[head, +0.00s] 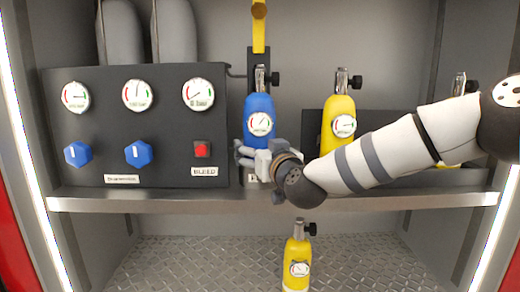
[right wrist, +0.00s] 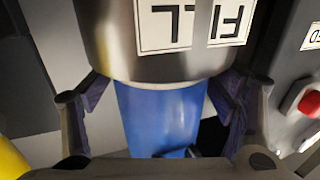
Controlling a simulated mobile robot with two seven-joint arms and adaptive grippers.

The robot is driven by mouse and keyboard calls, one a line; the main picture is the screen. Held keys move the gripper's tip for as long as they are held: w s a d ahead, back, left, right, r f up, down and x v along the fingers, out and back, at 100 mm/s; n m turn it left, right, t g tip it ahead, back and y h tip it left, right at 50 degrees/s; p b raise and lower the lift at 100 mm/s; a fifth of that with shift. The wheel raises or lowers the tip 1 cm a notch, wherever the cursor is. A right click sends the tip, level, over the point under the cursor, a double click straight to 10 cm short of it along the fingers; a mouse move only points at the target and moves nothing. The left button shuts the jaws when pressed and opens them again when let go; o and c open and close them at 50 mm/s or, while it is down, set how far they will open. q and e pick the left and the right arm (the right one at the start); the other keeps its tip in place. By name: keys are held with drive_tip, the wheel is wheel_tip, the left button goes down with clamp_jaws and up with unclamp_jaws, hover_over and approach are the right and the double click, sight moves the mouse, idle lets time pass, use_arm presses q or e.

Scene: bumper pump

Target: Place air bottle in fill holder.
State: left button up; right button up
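The blue air bottle (head: 259,117) stands upright in the head view, with a gauge on its front and a metal valve with a black knob on top. Its lower end is at the fill holder, a metal cup with a FILL label (right wrist: 190,25) in the right wrist view. The bottle's blue body (right wrist: 160,115) comes out of the cup there. My right gripper (head: 250,155) is low at the bottle's front. My left gripper is not in view.
A gauge panel (head: 130,120) with blue knobs and a red bleed switch (head: 202,150) is left of the bottle. A yellow bottle (head: 338,120) stands right, another (head: 298,262) below the shelf edge (head: 140,204). A yellow handle (head: 259,28) is above the blue bottle.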

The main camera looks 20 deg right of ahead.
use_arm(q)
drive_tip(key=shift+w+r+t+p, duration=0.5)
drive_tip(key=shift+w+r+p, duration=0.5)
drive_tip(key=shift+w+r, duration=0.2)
use_arm(e)
drive_tip(key=s, duration=1.2)
drive_tip(key=shift+d, duration=0.15)
drive_tip(key=shift+f, duration=0.1)
